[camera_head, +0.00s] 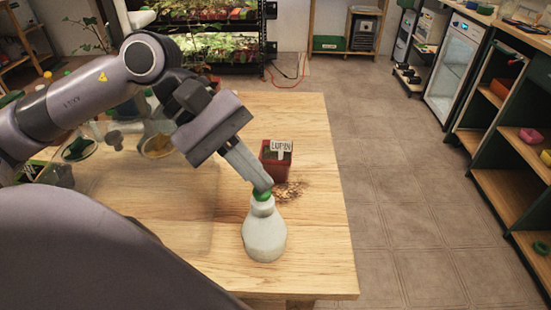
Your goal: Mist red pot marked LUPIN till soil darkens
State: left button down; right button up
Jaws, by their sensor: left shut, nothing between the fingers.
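The red pot (272,168) stands on the wooden table near its right side, with a white tag (281,146) marked LUPIN. Its soil is mostly hidden. A pale bottle (265,236) with a green collar stands upright in front of the pot. My left gripper (261,187) comes from the upper left, fingers shut and empty, with the tips right at the bottle's top. The bottle's head is hidden behind the fingers, and I cannot tell whether they touch it. My right gripper is not in view.
Brown crumbs (290,191) lie on the table (318,230) beside the pot and bottle. Clear glassware (113,137) stands at the table's left, partly behind my arm. The table's right edge is close to the bottle. Open floor (400,190) lies beyond it, with shelves (505,190) farther right.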

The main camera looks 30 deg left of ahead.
aim_at(255, 188)
pick_arm(q)
jog(key=shift+r, duration=0.3)
jog(key=shift+r+p, duration=2.2)
jog(key=shift+r, duration=0.85)
jog(key=shift+f, duration=0.1)
